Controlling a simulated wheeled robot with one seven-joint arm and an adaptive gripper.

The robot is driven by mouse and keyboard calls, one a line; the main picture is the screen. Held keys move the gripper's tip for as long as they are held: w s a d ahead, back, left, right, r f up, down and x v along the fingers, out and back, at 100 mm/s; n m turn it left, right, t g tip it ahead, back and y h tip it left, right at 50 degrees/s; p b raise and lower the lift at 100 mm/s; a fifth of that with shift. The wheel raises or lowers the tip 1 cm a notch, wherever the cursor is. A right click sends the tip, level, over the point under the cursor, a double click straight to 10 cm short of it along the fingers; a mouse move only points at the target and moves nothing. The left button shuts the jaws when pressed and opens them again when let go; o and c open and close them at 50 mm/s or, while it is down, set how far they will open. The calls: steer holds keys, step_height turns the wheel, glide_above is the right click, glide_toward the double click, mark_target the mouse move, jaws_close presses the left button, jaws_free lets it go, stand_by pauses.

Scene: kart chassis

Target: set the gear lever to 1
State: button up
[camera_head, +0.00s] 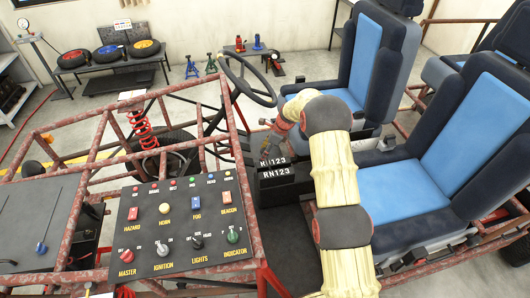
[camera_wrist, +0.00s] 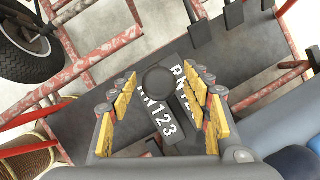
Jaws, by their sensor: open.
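The gear lever shows in the wrist view as a round black knob (camera_wrist: 158,80), seen from above between my fingertips. Below it is a dark gear housing (camera_wrist: 182,138) with two rows of white "RN123" marks, partly covered by the knob and a finger. I cannot tell which mark the lever stands at. In the head view the housing (camera_head: 275,187) stands left of my arm, and the knob is not clear there. My gripper (camera_wrist: 160,76) is open, with yellow-padded fingers on either side of the knob. I cannot tell whether they touch it. In the head view my gripper (camera_head: 278,128) is small and partly hidden.
A steering wheel (camera_head: 248,78) stands just beyond my gripper. Blue seats (camera_head: 428,190) are to the right. A switch panel (camera_head: 180,230) is at the front left. Rusty red frame tubes (camera_head: 235,110) run close on the left. The dark floor (camera_wrist: 245,55) around the housing is partly open.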

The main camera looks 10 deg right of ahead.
jaws_close()
stand_by(0.8)
